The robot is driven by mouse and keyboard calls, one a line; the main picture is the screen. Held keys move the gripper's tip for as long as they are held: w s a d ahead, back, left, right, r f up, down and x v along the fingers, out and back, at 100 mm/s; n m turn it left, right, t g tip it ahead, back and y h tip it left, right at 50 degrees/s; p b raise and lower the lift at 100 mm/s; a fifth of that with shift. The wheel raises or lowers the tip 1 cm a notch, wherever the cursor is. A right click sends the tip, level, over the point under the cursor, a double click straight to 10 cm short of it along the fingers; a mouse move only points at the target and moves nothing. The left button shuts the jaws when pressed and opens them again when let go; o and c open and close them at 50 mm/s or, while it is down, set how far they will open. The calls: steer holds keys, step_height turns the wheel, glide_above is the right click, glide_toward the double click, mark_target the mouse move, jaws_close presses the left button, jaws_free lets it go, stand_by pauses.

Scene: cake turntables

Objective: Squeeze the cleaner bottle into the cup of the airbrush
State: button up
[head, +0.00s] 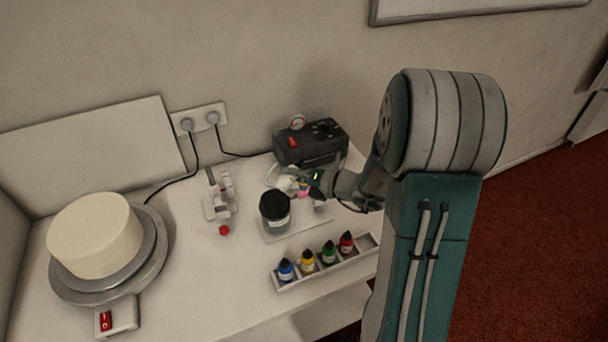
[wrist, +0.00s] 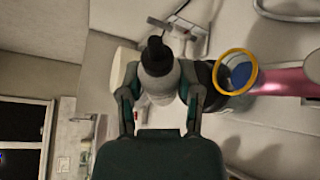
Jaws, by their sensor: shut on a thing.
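In the wrist view my gripper (wrist: 163,100) is shut on a pale bottle (wrist: 160,85) with a black cap (wrist: 155,52), which I take to be the cleaner bottle. The cap points away from the wrist. Right of it, apart in the picture, is a pink airbrush (wrist: 280,82) with a yellow-rimmed cup (wrist: 237,54), blue inside. In the head view my gripper (head: 312,182) is beside a small pink part of the airbrush (head: 303,194). The fingers and held bottle cannot be clearly made out there.
A black-lidded jar (head: 274,211) stands just left of my gripper. Several paint bottles (head: 308,262) sit in a front rack. A black compressor (head: 311,143) is behind, a white stand (head: 220,195) farther left. A cake (head: 95,235) rests on a turntable (head: 72,292) at far left.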

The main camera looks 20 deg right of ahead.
steer(key=m, duration=0.1)
steer(key=m+y, duration=0.1)
steer(key=m, duration=0.1)
steer(key=a+m+t+y, duration=0.1)
steer(key=shift+s+f+m, duration=0.15)
steer(key=shift+f+m, duration=0.25)
steer(key=shift+d+m+t, duration=0.1)
steer(key=shift+m+t, duration=0.2)
steer(key=shift+m, duration=0.4)
steer(key=m, duration=0.2)
steer(key=t, duration=0.1)
steer(key=shift+d+r+m+y, duration=0.3)
steer(key=shift+m+y, duration=0.1)
steer(key=m+t, duration=0.1)
steer(key=m, duration=0.3)
steer(key=shift+d+r+t, duration=0.15)
steer(key=shift+r+t, duration=0.2)
steer(key=shift+t, duration=0.05)
steer(key=shift+c, duration=1.2)
stand_by(0.7)
